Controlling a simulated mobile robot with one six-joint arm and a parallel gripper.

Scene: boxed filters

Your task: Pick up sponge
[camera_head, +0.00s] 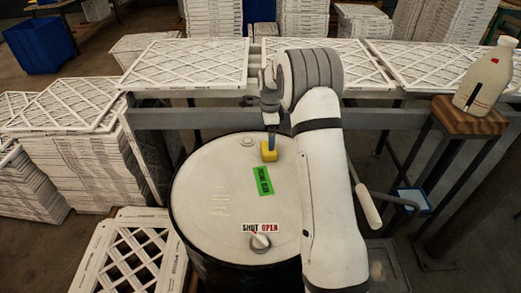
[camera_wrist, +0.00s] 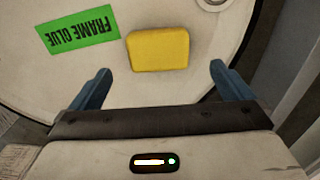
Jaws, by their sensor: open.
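The yellow sponge (camera_head: 269,152) lies on the white drum lid (camera_head: 210,195), near its far right side. In the wrist view the sponge (camera_wrist: 158,49) sits just beyond my gripper (camera_wrist: 158,88), roughly between the lines of its two blue fingers. My gripper is open and empty, with the fingers spread wider than the sponge. In the head view my gripper (camera_head: 270,140) is above and right behind the sponge, and its fingers are partly hidden. I cannot tell the exact height of the fingertips over the lid.
A grey rail (camera_head: 190,118) runs behind the drum under white filter frames (camera_head: 185,65). A white bottle (camera_head: 486,78) stands on a wooden stool (camera_head: 468,117) at right.

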